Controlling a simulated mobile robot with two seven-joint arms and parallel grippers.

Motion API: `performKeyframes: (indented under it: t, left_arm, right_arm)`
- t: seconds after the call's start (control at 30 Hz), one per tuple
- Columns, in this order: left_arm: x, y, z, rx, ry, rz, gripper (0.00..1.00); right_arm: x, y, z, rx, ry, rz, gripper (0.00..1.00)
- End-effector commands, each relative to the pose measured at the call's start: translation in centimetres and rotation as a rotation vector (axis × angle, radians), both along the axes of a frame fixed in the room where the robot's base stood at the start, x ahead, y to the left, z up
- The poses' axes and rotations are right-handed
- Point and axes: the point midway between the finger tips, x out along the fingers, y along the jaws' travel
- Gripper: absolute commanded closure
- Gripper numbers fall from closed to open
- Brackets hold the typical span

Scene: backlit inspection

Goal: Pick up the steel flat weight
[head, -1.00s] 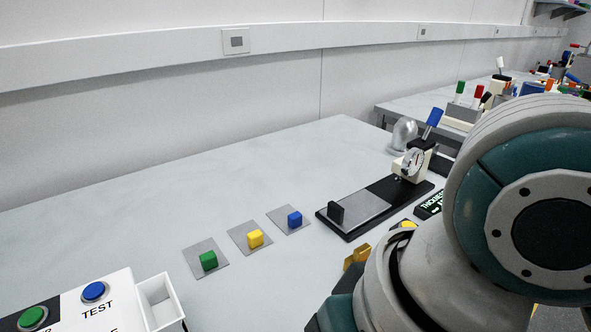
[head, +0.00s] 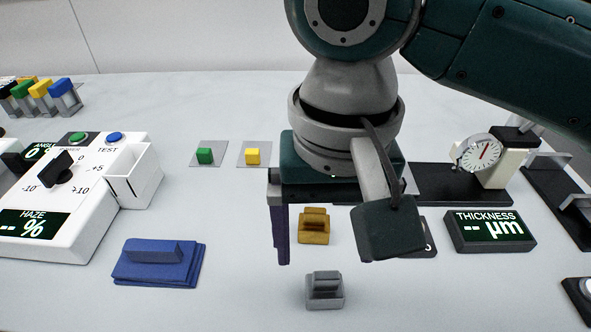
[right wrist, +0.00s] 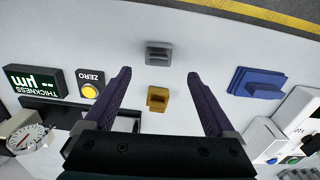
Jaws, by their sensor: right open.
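The steel flat weight (head: 325,290) is a small grey block with a raised grip. It stands on the white bench at the lower middle of the head view, and at the top middle of the right wrist view (right wrist: 158,54). A brass weight (head: 313,227) of similar shape stands just behind it, also in the right wrist view (right wrist: 158,99). My right gripper (head: 330,250) is open and empty, pointing down above the bench near the brass weight. In the right wrist view its fingers (right wrist: 158,76) are wide apart. One finger is hidden in the head view. My left gripper is out of view.
A blue stepped block (head: 157,263) lies to the left, beside the white haze tester (head: 72,232). A thickness display (head: 490,231) and dial gauge (head: 478,153) stand right. Bench around the steel weight is clear.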

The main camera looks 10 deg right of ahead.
Motion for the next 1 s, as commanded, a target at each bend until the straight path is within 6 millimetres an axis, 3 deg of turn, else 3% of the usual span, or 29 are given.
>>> performKeyframes:
  t: [0.5,0.77,1.0]
  left_arm:
    - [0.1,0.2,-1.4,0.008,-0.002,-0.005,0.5]
    - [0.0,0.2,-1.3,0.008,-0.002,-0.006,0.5]
    - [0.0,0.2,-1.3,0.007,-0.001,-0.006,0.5]
  right_arm:
    - [-0.7,-0.3,-6.5,0.0,-0.002,0.0,0.1]
    - [-0.7,-0.2,-6.9,0.0,-0.003,0.002,0.1]
    - [-0.7,-0.2,-6.8,0.001,-0.003,0.002,0.34]
